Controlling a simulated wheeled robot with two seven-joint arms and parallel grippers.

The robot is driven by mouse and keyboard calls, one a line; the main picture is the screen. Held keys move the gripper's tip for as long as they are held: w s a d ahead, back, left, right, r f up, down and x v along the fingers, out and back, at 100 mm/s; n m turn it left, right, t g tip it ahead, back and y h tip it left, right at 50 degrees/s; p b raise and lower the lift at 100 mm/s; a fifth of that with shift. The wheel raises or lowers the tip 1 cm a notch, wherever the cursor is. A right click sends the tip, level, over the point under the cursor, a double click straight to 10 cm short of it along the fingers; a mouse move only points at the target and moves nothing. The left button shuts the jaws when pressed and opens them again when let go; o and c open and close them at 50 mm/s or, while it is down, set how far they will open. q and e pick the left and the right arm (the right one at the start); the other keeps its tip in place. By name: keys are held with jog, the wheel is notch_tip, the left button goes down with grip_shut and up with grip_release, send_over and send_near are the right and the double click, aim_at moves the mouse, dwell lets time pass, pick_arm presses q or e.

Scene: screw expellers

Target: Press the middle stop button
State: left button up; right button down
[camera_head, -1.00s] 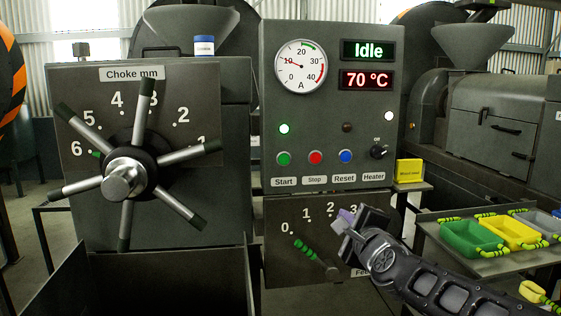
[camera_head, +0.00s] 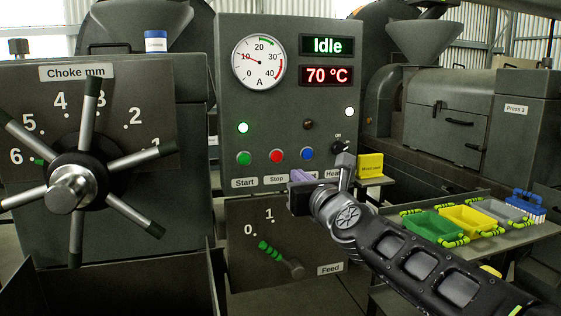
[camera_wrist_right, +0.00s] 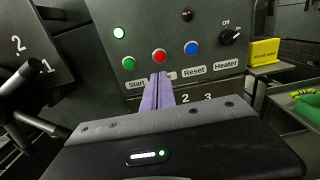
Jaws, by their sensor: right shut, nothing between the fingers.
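The red stop button (camera_head: 277,156) sits between the green start button (camera_head: 244,158) and the blue reset button (camera_head: 307,154) on the grey control panel, above the "Stop" label. In the right wrist view the red button (camera_wrist_right: 160,56) is just above my fingertips. My right gripper (camera_head: 300,176) is shut and empty, its purple fingers below and right of the red button in the head view, apart from it as far as I can see. The closed fingers (camera_wrist_right: 158,78) cover the Stop label in the wrist view. My left gripper is not in view.
The choke wheel (camera_head: 75,187) with long spokes stands at left. The feed lever (camera_head: 280,258) is below the buttons. A heater knob (camera_head: 340,147) and a yellow box (camera_head: 370,166) are to the right. Coloured trays (camera_head: 468,219) sit on a side table.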

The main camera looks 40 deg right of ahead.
aim_at(278, 154)
jog(key=p+x, duration=0.1)
jog(key=x, duration=1.2)
jog(key=shift+w+d, duration=0.2)
jog(key=shift+w, duration=0.15)
jog(key=shift+w+d, duration=0.2)
jog(key=shift+w, duration=0.35)
jog(key=shift+s+r, duration=0.1)
jog(key=shift+r, duration=0.25)
